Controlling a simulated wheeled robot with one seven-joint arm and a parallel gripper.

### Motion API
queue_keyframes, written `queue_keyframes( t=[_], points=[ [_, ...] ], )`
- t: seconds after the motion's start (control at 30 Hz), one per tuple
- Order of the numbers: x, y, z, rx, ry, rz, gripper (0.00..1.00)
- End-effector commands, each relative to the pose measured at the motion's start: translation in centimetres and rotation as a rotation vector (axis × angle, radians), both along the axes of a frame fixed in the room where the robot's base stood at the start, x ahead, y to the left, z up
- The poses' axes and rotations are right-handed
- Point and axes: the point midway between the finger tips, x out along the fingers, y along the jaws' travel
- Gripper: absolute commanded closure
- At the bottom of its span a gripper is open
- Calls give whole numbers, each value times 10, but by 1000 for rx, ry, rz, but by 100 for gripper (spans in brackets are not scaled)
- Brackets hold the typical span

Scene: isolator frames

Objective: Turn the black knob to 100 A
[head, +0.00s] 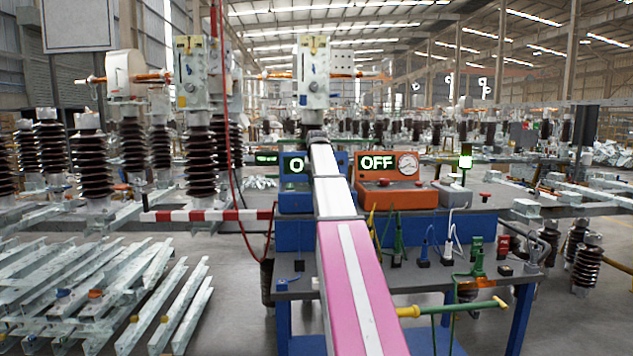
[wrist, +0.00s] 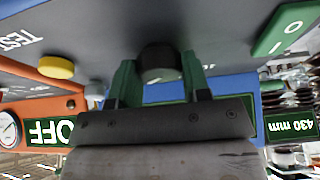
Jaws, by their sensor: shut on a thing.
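The black knob (wrist: 158,58) sits on the grey sloping top of the blue box in the wrist view. My gripper (wrist: 160,80) has its two green fingers on either side of the knob and is shut on it. The knob's pointer and any 100 A mark are not readable from here. In the head view my arm covers the knob and the gripper. The blue box (head: 296,205) shows behind my arm on the bench, with its green-lit display (head: 293,167) partly hidden.
An orange box (head: 400,200) with an OFF display (head: 378,163) and a dial stands right of the blue box. Clamps with cables (head: 397,250) stand on the bench's front.

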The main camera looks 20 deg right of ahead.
Motion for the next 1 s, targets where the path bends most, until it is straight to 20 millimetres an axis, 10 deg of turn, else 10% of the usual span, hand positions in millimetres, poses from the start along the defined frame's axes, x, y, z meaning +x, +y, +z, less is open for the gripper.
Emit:
queue_keyframes(
  t=[0.03,0.07,0.13,0.57,1.0],
  points=[
    [0,0,0,1,0,-2,80],
    [0,0,0,1,0,-2,53],
    [0,0,0,0,0,-1,31],
    [-3,1,9,0,0,0,31],
    [-31,9,80,-1,-2,0,31]
  ],
)
